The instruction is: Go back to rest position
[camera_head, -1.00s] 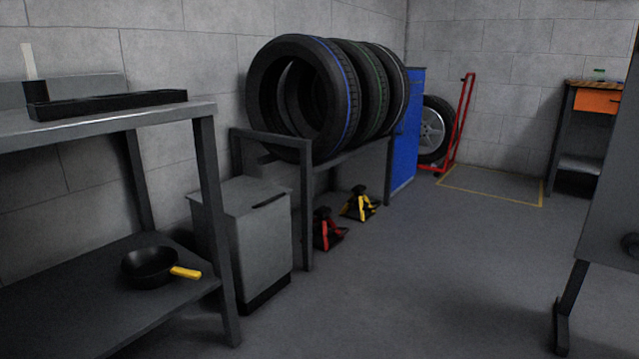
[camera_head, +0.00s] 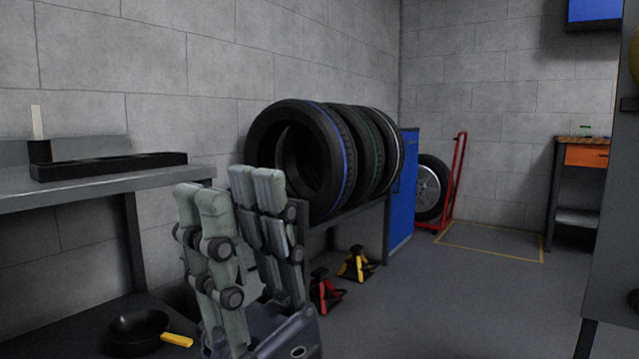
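My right gripper (camera_head: 228,192) stands up from the bottom edge, left of the middle, with its fingers pointing upward. Its two fingers are apart at the tips, and I see nothing held between them. It hides the grey bin and part of the tyre rack's left end. My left gripper is not in view.
A grey workbench (camera_head: 75,190) at the left carries a black tray (camera_head: 110,166); a black pan (camera_head: 138,330) is on its lower shelf. Tyres (camera_head: 345,150) rest on a rack, with red (camera_head: 322,292) and yellow (camera_head: 356,264) jack stands below. The floor (camera_head: 465,305) right of them is clear.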

